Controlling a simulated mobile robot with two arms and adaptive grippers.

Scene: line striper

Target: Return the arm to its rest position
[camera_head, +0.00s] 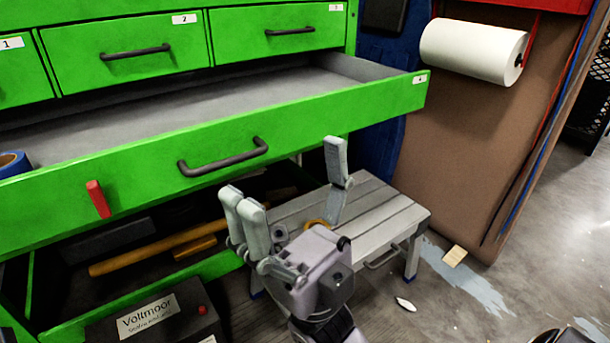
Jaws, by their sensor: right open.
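My right gripper (291,195) is in the lower middle of the head view. Its grey fingers are spread wide apart and point up, with nothing between them. It hangs in front of the pulled-out green drawer (140,178), below and to the right of the drawer's dark handle (223,158), apart from it as far as I can tell. My left gripper does not show.
The open drawer juts out with a blue roll (14,160) at its left end. A grey slatted step stool (385,212) stands behind my gripper. A Voltmoor box (155,318) is at the lower left. A paper roll (470,50) hangs at the right.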

